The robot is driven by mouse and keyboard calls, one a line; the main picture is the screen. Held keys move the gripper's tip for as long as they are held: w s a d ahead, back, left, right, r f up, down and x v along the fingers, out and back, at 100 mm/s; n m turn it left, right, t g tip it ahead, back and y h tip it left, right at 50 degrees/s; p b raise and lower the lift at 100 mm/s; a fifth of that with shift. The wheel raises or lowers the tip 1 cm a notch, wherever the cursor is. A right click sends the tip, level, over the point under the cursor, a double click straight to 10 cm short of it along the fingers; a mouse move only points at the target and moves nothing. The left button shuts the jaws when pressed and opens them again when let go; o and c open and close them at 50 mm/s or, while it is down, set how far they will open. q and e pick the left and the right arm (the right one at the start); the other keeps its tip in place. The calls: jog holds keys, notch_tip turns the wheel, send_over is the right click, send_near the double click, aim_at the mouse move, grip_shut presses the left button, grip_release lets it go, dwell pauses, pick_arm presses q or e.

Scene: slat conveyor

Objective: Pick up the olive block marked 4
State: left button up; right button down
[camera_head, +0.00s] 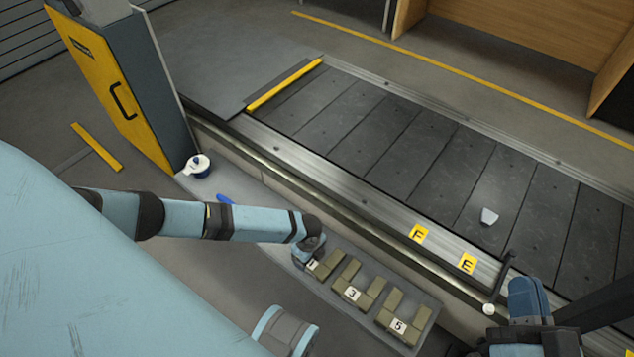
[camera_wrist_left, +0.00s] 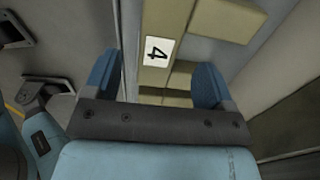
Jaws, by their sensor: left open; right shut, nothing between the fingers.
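The olive block marked 4 (camera_wrist_left: 155,48) shows in the left wrist view, its white label facing the camera. My left gripper (camera_wrist_left: 153,78) is open, with one blue finger on each side of that block in the picture; contact and depth cannot be told. In the head view my left gripper (camera_head: 311,247) is over the left end of the row of olive blocks, its fingertips hardly visible. The label beside it (camera_head: 312,264) is partly hidden and too small to read surely. My right gripper (camera_head: 528,292) is shut and empty at the lower right, beyond the blocks.
Olive blocks marked 3 (camera_head: 353,293) and 5 (camera_head: 398,326) lie close by on the grey ledge (camera_head: 430,300). A white cup-like item (camera_head: 197,166) and a blue item (camera_head: 226,199) are further left. The slat conveyor (camera_head: 400,140) carries a small white piece (camera_head: 489,216).

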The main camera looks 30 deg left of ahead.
aim_at(311, 262)
pick_arm(q)
jog(key=f+b, duration=0.2)
jog(key=f, duration=0.1)
jog(key=f+b, duration=0.1)
jog(key=f, duration=0.1)
jog(key=shift+s+d+f, duration=0.1)
jog(key=shift+d, duration=0.2)
pick_arm(e)
jog(key=shift+n+g, duration=0.3)
jog(key=shift+g, duration=0.6)
jog(key=f, duration=0.4)
jog(key=shift+w+a+f, duration=0.15)
jog(key=shift+a+f, duration=0.05)
jog(key=shift+f, duration=0.05)
pick_arm(q)
jog(key=shift+c, duration=0.4)
jog(key=c, duration=1.2)
